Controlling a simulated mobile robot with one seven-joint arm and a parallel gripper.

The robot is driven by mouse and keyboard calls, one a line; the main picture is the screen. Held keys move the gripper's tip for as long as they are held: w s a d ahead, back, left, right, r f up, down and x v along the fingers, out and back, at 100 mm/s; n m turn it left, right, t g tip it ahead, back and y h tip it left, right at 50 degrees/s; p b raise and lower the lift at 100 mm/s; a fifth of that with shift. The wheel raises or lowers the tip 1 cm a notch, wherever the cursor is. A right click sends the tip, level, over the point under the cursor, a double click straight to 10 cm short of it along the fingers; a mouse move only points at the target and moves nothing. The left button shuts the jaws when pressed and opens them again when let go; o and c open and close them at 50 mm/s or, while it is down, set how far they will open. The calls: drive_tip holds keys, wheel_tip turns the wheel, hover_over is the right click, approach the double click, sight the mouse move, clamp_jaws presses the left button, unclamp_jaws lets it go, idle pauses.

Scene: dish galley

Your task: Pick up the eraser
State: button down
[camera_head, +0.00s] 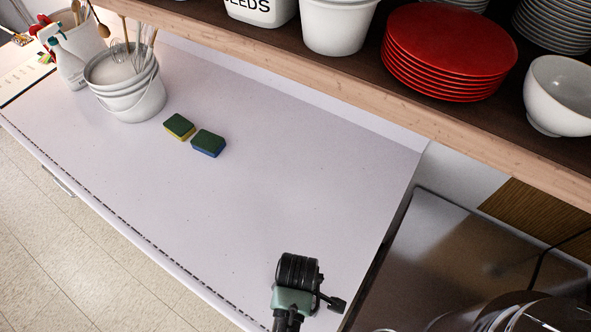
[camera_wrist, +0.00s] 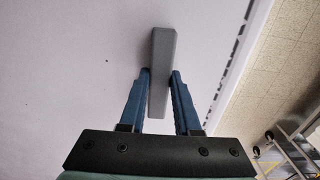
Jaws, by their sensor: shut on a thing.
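The eraser (camera_wrist: 163,50), a long grey bar, shows in the wrist view between the two blue fingers of my gripper (camera_wrist: 160,74). The fingers are closed on its sides, and its far end sticks out past the fingertips. Whether it rests on the white counter or is held just above it, I cannot tell. In the head view the eraser and fingertips are hidden under my arm at the lower right of the counter.
The white counter (camera_head: 255,195) is mostly clear. Two sponges (camera_head: 180,126) (camera_head: 208,143) lie near stacked white buckets (camera_head: 140,103) at the left. A shelf with red plates (camera_head: 440,80) overhangs the back. A dark appliance top (camera_head: 440,240) stands right of the counter.

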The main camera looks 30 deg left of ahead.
wheel_tip(320, 180, up, 10)
drive_tip(key=b, duration=0.1)
idle(0.4)
